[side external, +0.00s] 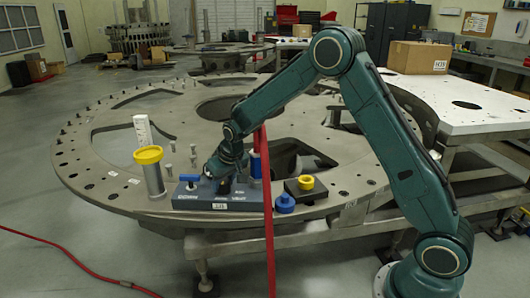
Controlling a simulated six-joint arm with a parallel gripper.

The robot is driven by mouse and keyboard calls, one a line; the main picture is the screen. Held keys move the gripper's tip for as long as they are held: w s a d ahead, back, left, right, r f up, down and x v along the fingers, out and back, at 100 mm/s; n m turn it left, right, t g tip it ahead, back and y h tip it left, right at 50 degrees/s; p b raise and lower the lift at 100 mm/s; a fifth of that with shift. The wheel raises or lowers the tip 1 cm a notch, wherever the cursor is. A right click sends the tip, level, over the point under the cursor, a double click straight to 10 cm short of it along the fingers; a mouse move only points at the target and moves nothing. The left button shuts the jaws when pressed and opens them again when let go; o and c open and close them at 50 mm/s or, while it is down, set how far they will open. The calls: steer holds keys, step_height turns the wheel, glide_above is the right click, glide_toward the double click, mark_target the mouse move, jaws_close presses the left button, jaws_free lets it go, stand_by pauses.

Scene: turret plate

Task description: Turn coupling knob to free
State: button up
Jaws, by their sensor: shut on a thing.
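A blue-grey box (217,203) with white lettering stands on the near part of the large round plate (105,200). The lettering is too small to read with certainty. My gripper (225,183) points down onto the top middle of this box and is shut on a dark knob there. The knob is mostly hidden by the fingers, so its turned position cannot be told. A blue T-shaped handle (189,179) stands up at the box's left end. A blue upright part (255,166) shows at its right end, partly behind a red strap.
A grey cylinder with a yellow rim (150,170) stands left of the box. A red strap (267,220) hangs just right of it. Several pegs (193,155) stand behind.

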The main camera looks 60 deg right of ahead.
steer(key=o, duration=1)
steer(key=shift+r, duration=0.1)
steer(key=shift+v, duration=6.85)
steer(key=shift+s, duration=0.1)
steer(key=s+a+r+n, duration=0.1)
steer(key=s+r, duration=0.3)
steer(key=s, duration=0.4)
steer(key=s+a+r, duration=0.1)
steer(key=s+r, duration=0.3)
steer(key=s, duration=0.3)
steer(key=shift+n+t+y, duration=0.5)
steer(key=shift+n+t, duration=0.1)
steer(key=shift+n, duration=0.2)
steer(key=s, duration=0.5)
steer(key=s+a+f, duration=0.1)
steer(key=s, duration=0.5)
steer(key=s+f, duration=0.1)
steer(key=s, duration=0.5)
steer(key=shift+a, duration=0.25)
